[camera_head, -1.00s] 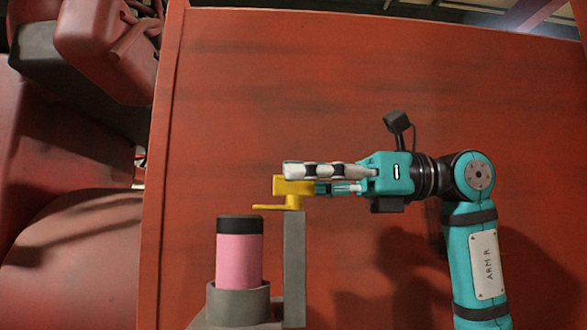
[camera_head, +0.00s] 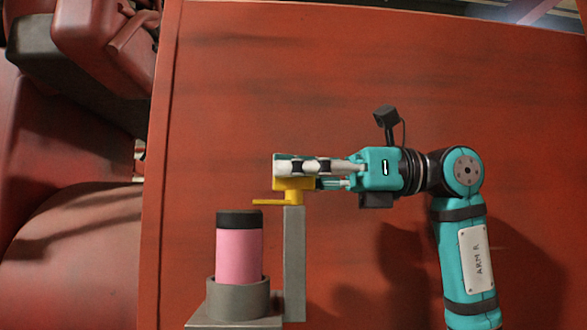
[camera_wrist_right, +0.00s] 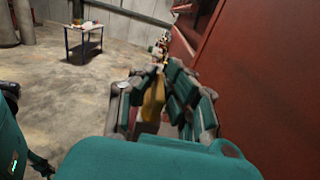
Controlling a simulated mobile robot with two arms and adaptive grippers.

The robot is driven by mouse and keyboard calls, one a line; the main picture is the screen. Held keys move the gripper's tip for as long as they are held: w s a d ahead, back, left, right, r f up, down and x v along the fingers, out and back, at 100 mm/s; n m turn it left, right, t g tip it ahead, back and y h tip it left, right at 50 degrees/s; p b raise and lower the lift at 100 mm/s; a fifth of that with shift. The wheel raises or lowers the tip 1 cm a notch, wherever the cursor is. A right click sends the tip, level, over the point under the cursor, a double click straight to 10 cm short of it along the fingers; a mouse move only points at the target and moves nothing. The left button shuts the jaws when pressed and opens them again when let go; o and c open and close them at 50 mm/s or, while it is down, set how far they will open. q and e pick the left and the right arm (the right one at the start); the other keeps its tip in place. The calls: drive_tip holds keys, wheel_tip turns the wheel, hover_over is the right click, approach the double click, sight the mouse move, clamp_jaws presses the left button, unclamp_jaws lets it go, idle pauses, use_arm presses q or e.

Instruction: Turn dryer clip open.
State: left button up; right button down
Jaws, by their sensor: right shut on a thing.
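The yellow dryer clip (camera_head: 290,189) sits on top of a grey upright post (camera_head: 294,262), its thin arm pointing left over the pink cylinder (camera_head: 238,255). The cylinder has a black top and stands upright in a grey cup (camera_head: 239,300) beside the post. My right gripper (camera_head: 288,170) comes in from the right and is shut on the clip's upper part, partly covering it. In the right wrist view the yellow clip (camera_wrist_right: 153,98) shows between the fingers. My left gripper is not in view.
A large red panel (camera_head: 400,70) fills the background behind the post and my right arm. Red machinery (camera_head: 100,50) stands at the far left. In the right wrist view, a small table (camera_wrist_right: 90,28) stands far off on a concrete floor.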

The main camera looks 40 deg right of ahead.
drive_tip(key=shift+w+r+n+g+y+p, duration=0.1)
drive_tip(key=shift+r+n+g+y+p, duration=0.1)
drive_tip(key=shift+n+g+y+p, duration=0.55)
drive_tip(key=shift+f+n+g+p, duration=0.15)
drive_tip(key=shift+n+g+p, duration=0.3)
drive_tip(key=shift+g, duration=0.8)
drive_tip(key=c, duration=1.4)
unclamp_jaws()
wheel_tip(320, 180, up, 10)
drive_tip(key=shift+f, duration=0.1)
